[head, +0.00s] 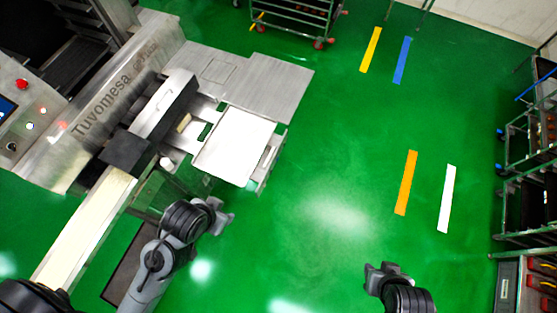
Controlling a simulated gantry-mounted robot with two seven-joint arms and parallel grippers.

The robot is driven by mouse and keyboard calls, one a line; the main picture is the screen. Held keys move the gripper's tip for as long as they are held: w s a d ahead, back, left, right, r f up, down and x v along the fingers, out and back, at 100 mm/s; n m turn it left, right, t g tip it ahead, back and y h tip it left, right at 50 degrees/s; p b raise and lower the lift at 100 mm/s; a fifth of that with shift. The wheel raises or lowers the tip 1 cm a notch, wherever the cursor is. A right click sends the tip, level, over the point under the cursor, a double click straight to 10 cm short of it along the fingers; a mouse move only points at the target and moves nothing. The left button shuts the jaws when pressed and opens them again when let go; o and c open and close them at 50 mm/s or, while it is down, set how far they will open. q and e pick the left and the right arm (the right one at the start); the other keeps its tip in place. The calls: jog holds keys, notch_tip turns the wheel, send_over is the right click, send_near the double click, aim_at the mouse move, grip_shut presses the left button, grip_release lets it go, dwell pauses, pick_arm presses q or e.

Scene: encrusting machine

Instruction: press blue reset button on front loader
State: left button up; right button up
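The encrusting machine (120,92), lettered "Tuvomesa", stands at the upper left. Its control panel (22,118) at the left edge has a red button (21,85), small lit buttons and a dark knob (11,147). My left gripper (226,215) is over the floor, just below the machine's white tray (234,144) in the picture and far from the panel. My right gripper (381,268) is over open floor at the lower right. Finger gaps are unclear; neither visibly holds anything.
A long pale conveyor (83,232) runs to the lower left beside my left arm. A wheeled rack (292,18) stands at the top, and shelf carts (530,150) line the right edge. The green floor (330,150) between is clear, with coloured stripes.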

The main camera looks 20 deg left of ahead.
pick_arm(q)
grip_shut()
jog(key=shift+a, duration=0.15)
jog(key=shift+d, duration=0.2)
dwell(0.8)
jog(key=shift+a, duration=0.15)
